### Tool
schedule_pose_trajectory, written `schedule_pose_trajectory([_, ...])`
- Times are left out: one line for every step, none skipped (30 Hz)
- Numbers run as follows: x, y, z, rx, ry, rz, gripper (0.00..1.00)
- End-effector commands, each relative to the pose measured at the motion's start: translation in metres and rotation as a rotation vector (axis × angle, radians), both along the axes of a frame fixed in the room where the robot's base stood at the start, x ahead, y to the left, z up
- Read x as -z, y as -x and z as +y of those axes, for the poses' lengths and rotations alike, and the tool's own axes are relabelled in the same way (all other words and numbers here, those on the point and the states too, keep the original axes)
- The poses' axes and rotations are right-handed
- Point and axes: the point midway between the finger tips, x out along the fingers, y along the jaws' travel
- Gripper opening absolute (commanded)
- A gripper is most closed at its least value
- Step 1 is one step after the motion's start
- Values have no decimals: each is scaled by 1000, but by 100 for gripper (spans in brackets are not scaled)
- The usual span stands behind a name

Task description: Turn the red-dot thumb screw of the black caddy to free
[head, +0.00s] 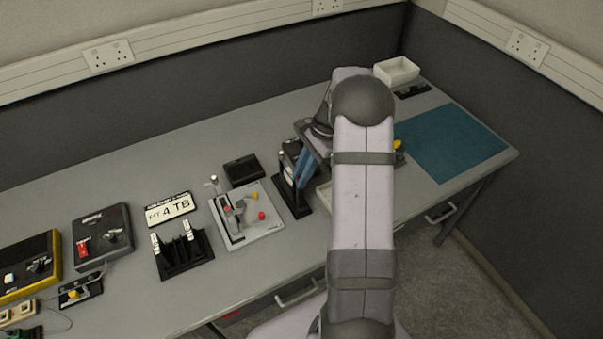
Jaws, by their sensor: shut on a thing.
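The black caddy (293,205) appears to be the upright black stand right of the grey fixture plate, with pale pieces in its upper part. My gripper (299,182) reaches down from the right to its top, with blue fingers close together. The fingers are shut at the caddy's upper part, apparently on the thumb screw, which they hide. The red dot cannot be made out. My arm hides the area just right of the caddy.
A fixture plate (254,230) with red and yellow knobs lies left of the caddy, a black box (244,171) behind it. A slotted black rack (183,262) and label plate (169,209) stand farther left. A blue mat (452,145) and white bin (396,71) are at right.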

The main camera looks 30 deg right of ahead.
Motion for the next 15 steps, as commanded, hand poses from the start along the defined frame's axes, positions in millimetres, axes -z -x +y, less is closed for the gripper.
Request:
schedule_pose_trajectory([-2, 1, 0, 37, 0, -1, 0])
schedule_pose_trajectory([-2, 1, 0, 62, 0, 0, 0])
schedule_pose_trajectory([-2, 2, 0, 94, 0, 0, 0])
schedule_pose_trajectory([-2, 2, 0, 121, 0, -1, 0])
schedule_pose_trajectory([-2, 2, 0, 148, 0, 0, 0])
schedule_pose_trajectory([-2, 2, 0, 185, 0, 0, 0])
schedule_pose_trajectory([-2, 3, 0, 214, 0, 0, 0])
schedule_pose_trajectory([-2, 3, 0, 243, 0, 0, 0])
schedule_pose_trajectory([-2, 3, 0, 282, 1, 0, 0])
schedule_pose_trajectory([-3, 3, 0, 309, 1, -1, 0])
schedule_pose_trajectory([-2, 3, 0, 339, 0, 0, 0])
schedule_pose_trajectory([-2, 4, 0, 375, 1, 0, 0])
schedule_pose_trajectory([-2, 4, 0, 403, 0, 0, 0])
schedule_pose_trajectory([-3, 4, 0, 429, 1, -2, 0])
schedule_pose_trajectory([-3, 4, 0, 464, 1, 0, 0])
